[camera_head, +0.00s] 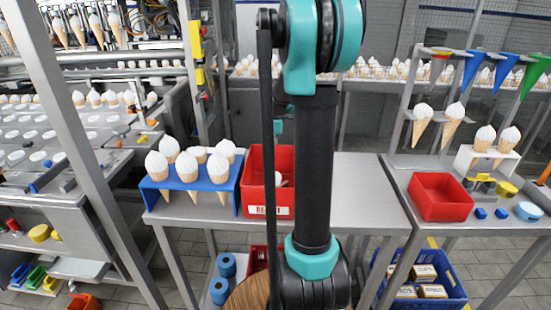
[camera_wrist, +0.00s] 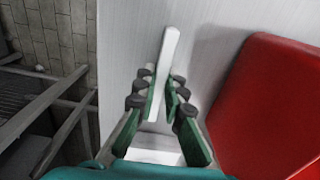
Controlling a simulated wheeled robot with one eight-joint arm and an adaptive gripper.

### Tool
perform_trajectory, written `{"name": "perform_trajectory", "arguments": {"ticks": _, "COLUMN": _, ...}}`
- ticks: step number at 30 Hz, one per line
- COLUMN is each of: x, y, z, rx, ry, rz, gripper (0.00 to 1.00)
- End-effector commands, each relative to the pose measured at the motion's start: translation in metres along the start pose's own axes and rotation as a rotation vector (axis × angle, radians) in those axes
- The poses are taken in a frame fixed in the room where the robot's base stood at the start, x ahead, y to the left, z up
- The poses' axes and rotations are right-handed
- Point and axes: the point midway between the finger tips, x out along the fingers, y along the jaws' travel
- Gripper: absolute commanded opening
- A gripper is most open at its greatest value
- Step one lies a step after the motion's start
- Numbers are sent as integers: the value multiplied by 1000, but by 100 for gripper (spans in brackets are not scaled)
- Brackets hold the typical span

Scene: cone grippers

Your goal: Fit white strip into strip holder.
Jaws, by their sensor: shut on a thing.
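In the wrist view my gripper (camera_wrist: 162,92) has its green-padded fingers closed around a slim white strip (camera_wrist: 169,52). The strip sticks out past the fingertips, over a smooth pale grey surface (camera_wrist: 125,55). Whether it touches that surface is unclear. A pale patch (camera_wrist: 155,156) shows between the finger bases; I cannot tell what it is. I cannot make out the strip holder in either view. In the head view my arm fills the middle and my gripper is not visible.
A red bin (camera_wrist: 265,105) stands close right of my gripper; tiled floor (camera_wrist: 55,30) lies beyond the surface's left edge. The head view shows a red bin (camera_head: 440,197) at right, another (camera_head: 256,165) at centre, and a blue cone rack (camera_head: 232,183). Bare tabletop (camera_head: 365,190) lies between.

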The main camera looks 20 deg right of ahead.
Motion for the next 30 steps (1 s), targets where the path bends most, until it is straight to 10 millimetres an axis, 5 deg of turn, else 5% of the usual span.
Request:
{"name": "perform_trajectory", "arguments": {"ticks": 17, "x": -1, "y": 0, "z": 0, "rx": 0, "ry": 0, "rz": 0, "gripper": 0}}
{"name": "perform_trajectory", "arguments": {"ticks": 30, "x": -23, "y": 0, "z": 0, "rx": 0, "ry": 0, "rz": 0, "gripper": 0}}
